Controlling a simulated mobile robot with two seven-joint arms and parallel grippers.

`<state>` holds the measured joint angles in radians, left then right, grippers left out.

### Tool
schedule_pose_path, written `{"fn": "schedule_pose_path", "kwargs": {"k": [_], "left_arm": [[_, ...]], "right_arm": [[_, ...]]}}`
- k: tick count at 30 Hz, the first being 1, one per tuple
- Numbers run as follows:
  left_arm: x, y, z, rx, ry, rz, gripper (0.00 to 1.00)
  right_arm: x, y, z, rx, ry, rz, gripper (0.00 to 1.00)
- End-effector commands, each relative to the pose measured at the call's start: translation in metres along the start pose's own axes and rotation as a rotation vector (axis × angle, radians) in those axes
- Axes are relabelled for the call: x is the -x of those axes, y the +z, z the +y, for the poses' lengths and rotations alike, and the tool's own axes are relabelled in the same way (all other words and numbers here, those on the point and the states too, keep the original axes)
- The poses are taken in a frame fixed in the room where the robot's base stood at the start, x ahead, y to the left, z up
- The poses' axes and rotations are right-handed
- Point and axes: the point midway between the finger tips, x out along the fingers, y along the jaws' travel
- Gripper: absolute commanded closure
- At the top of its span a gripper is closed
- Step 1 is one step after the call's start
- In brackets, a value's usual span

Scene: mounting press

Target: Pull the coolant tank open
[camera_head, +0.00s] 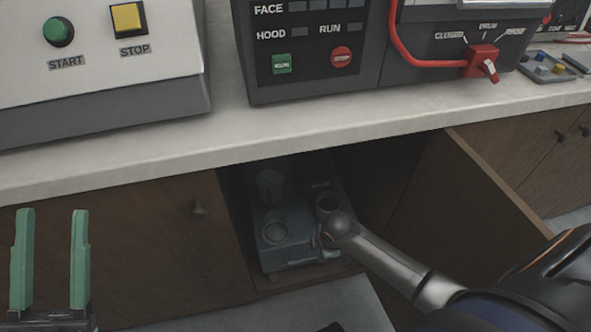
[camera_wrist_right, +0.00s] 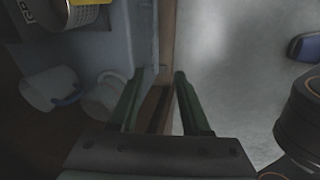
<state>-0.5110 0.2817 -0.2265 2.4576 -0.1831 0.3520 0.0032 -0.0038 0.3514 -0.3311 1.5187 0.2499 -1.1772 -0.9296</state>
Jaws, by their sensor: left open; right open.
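The coolant tank (camera_head: 287,252), a dark grey box with round fittings on top, sits inside the open cabinet under the counter. In the right wrist view, a blue-grey surface (camera_wrist_right: 118,35) that looks like the tank lies left of my right gripper (camera_wrist_right: 159,76). That gripper is open, its green fingers near the tank's edge; a thin pale strip lies just ahead between the tips. I cannot tell whether they touch it. In the head view my right arm reaches into the cabinet and its fingers are not clear. My left gripper (camera_head: 52,215) is open and empty, left of the opening.
The right cabinet door (camera_head: 490,190) stands open beside my right arm. The left door (camera_head: 150,240) with a small knob is closed. The counter edge (camera_head: 300,135) overhangs the opening. Control panels with a red lever (camera_head: 482,62) stand above. Pale floor (camera_head: 320,308) is clear in front.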

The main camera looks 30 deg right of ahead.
Motion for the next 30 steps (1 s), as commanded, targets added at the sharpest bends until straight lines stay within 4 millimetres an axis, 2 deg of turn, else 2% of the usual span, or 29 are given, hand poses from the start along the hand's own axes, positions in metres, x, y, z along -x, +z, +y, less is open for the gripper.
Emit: {"fn": "schedule_pose_path", "kwargs": {"k": [1,6,10,24,30], "left_arm": [[0.008,-0.001,0.005,-0.01,0.005,0.045,0.5],[0.012,-0.018,0.008,-0.027,0.013,0.13,0.5],[0.015,-0.017,0.01,-0.023,0.015,0.142,0.5],[0.048,0.031,0.033,0.0,0.032,0.113,0.5],[0.057,0.044,0.04,-0.014,0.039,0.1,0.5]], "right_arm": [[-0.016,0.005,0.002,0.028,-0.009,-0.016,0.53],[-0.025,0.013,0.007,0.085,-0.037,-0.046,0.53],[-0.034,0.014,0.007,0.093,-0.042,-0.05,0.53],[-0.12,0.018,0.003,0.091,-0.04,-0.049,0.53],[-0.141,0.019,0.003,0.091,-0.04,-0.049,0.53]]}}
